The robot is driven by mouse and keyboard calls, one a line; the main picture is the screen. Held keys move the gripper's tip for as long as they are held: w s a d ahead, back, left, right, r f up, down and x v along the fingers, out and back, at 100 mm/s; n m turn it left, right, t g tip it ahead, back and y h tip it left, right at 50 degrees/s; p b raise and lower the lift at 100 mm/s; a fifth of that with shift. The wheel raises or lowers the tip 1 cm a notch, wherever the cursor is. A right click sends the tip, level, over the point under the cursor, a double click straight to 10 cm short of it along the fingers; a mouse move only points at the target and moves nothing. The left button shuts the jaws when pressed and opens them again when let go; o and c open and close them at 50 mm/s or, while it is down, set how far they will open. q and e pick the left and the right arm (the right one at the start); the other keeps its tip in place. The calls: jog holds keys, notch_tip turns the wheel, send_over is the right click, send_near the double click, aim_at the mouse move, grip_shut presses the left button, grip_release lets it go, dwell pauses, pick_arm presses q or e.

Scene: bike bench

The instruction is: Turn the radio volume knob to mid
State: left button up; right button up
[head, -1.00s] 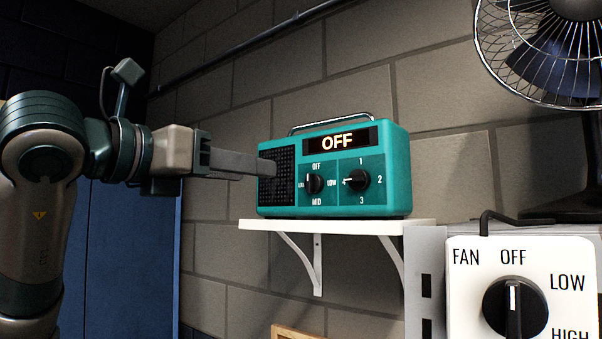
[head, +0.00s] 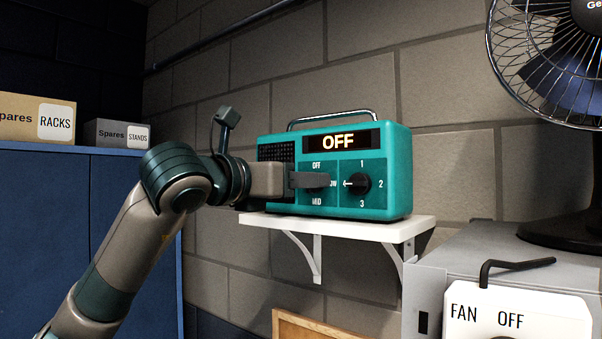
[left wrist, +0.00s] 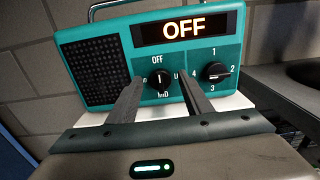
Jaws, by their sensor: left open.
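The teal radio (head: 390,150) stands on a white wall shelf (head: 400,228), and its display (head: 340,141) reads OFF. The volume knob (left wrist: 160,79), marked OFF, LOW and MID, is black and round; in the head view my gripper hides most of it. A second knob (head: 357,184), numbered 1 to 4, points at 4. My left gripper (head: 322,181) is in front of the volume knob. In the left wrist view its open fingers (left wrist: 162,92) stand on either side of the knob; contact is not clear. My right gripper is not in view.
A fan control box (head: 520,310) is at the lower right, beside a grey cabinet (head: 470,255). A fan (head: 560,60) stands above it. Blue cabinets with boxes (head: 35,118) are at left. A brick wall is close behind the shelf.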

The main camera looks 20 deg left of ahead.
pick_arm(q)
jog(key=c, duration=1.1)
jog(key=shift+o, duration=0.2)
